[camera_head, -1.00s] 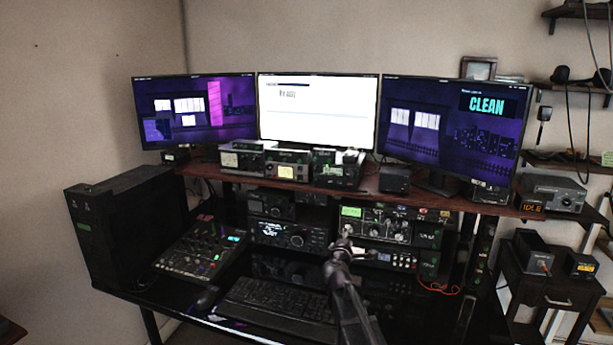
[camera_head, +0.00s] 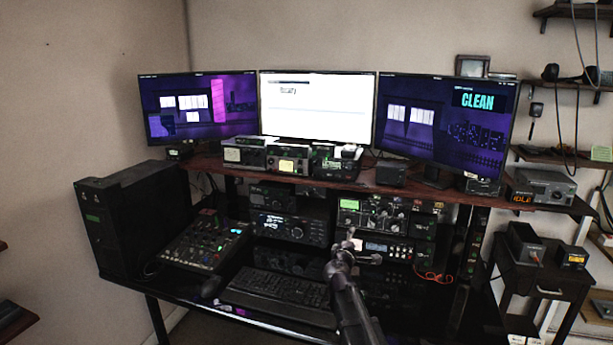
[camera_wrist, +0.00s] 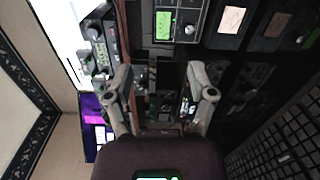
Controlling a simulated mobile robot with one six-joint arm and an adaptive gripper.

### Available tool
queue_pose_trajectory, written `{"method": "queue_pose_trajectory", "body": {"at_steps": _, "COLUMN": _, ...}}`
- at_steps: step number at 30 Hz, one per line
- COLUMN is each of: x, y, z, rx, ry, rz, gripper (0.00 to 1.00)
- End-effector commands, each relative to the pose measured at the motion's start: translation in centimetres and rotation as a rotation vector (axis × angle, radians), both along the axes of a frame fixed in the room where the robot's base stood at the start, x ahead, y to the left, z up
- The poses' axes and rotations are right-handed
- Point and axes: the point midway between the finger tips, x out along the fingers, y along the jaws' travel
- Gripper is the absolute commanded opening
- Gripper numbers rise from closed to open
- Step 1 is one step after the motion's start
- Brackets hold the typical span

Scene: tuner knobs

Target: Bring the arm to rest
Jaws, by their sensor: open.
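My gripper (camera_head: 350,241) is in front of the radio gear under the desk's raised shelf, at the end of my arm that reaches up from the bottom of the head view. In the wrist view my gripper (camera_wrist: 160,98) has its two fingers spread apart with nothing between them. The tuner unit with a green display (camera_head: 364,218) and several knobs stands behind my gripper. A green-lit display (camera_wrist: 166,25) shows beyond the fingers in the wrist view. I cannot tell whether my gripper touches anything.
Three monitors stand on the shelf (camera_head: 300,178); the right one (camera_head: 445,130) reads "CLEAN". A keyboard (camera_head: 280,293) and a mixer (camera_head: 205,245) lie on the desk. A black computer case (camera_head: 135,215) stands at left. A small side table (camera_head: 545,285) is at right.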

Motion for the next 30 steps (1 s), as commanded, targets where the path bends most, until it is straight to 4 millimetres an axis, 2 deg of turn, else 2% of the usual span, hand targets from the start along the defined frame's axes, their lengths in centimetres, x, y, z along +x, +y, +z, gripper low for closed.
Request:
{"method": "queue_pose_trajectory", "body": {"at_steps": 8, "x": -2.0, "y": -2.4, "z": -2.1, "rx": 0.120, "ry": 0.020, "rz": -0.093, "gripper": 0.71}}
{"method": "queue_pose_trajectory", "body": {"at_steps": 14, "x": -4.4, "y": -4.7, "z": -4.8, "rx": 0.259, "ry": 0.051, "rz": -0.198, "gripper": 0.71}}
{"method": "queue_pose_trajectory", "body": {"at_steps": 17, "x": -6.3, "y": -6.1, "z": -6.9, "rx": 0.359, "ry": 0.080, "rz": -0.274, "gripper": 0.71}}
{"method": "queue_pose_trajectory", "body": {"at_steps": 22, "x": -10.7, "y": -8.2, "z": -11.7, "rx": 0.572, "ry": 0.162, "rz": -0.438, "gripper": 0.71}}
{"method": "queue_pose_trajectory", "body": {"at_steps": 30, "x": -18.4, "y": -8.9, "z": -19.2, "rx": 0.893, "ry": 0.343, "rz": -0.684, "gripper": 0.71}}
